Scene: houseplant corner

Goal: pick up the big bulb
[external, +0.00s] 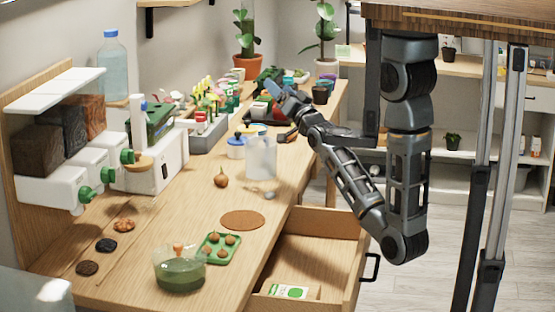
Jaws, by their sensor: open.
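The big bulb (221,178), brown and onion-shaped with a pointed top, stands alone on the wooden bench in the external view, left of a pale translucent container. Smaller brown bulbs (230,240) sit in a green tray (214,258) nearer the front. My gripper (279,112) is open, raised over the far part of the bench, up and right of the big bulb and well apart from it. Nothing shows between its fingers, though they are small in this view.
The pale container (261,158) stands between the big bulb and my forearm. A brown round mat (243,220) and a green bowl (180,273) are in front. An open drawer (312,258) juts out at right. Bare bench surrounds the bulb.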

